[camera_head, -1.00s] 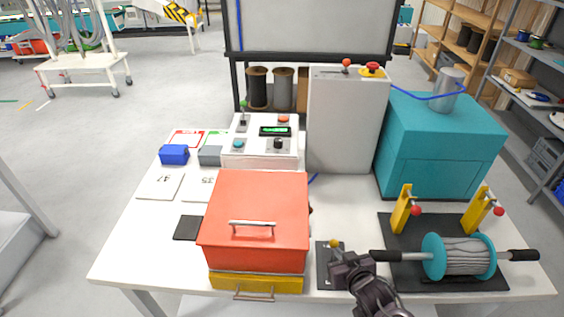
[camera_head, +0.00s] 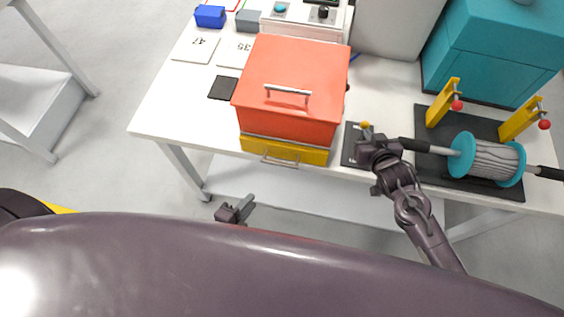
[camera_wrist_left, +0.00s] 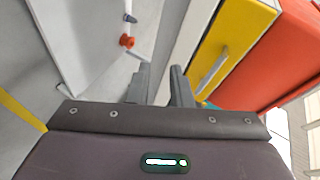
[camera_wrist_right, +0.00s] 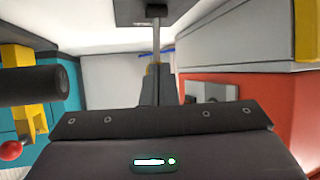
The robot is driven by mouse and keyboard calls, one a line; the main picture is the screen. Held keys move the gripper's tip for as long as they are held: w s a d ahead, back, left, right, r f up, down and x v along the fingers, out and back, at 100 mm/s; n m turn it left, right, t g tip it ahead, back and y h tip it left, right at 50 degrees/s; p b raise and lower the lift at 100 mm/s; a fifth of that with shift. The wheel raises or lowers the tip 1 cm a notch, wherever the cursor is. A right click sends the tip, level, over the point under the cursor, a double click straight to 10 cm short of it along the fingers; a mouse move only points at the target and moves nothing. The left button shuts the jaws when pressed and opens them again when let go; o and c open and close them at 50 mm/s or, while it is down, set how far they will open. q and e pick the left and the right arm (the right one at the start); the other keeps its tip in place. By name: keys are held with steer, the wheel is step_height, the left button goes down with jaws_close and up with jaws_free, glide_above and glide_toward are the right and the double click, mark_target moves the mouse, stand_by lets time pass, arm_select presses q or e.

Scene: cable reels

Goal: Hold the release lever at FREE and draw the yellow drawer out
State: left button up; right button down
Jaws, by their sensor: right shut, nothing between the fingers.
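The yellow drawer (camera_head: 285,151) sits under the red box (camera_head: 292,85), with no gap showing at its front. Its metal handle (camera_head: 279,161) faces me. In the left wrist view, the yellow drawer (camera_wrist_left: 238,35) and its handle (camera_wrist_left: 212,70) are ahead and to the right. My left gripper (camera_head: 240,207) is open and empty, in front of the table and apart from the handle. The release lever (camera_wrist_right: 155,40) rises from its dark plate (camera_head: 351,157), its yellow knob (camera_head: 365,125) by my right gripper (camera_head: 370,143). My right gripper is shut at the lever; contact is unclear. No FREE marking is legible.
A teal cable reel (camera_head: 490,160) with dark handles lies right of the lever, close to my right gripper. Yellow posts (camera_head: 442,103) with red knobs stand behind it. A lower white shelf (camera_head: 300,195) lies under the tabletop.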

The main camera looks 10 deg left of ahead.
mark_target(282, 164)
arm_select(q)
step_height(282, 164, up, 8)
steer(key=w+d+m+t+h, duration=0.1)
steer(key=d+m+t, duration=0.1)
steer(key=d+m, duration=0.1)
steer(key=x, duration=1.1)
steer(key=shift+w+d+f, duration=0.15)
steer(key=shift+w+f, duration=0.1)
steer(key=shift+f, duration=0.05)
jaws_close()
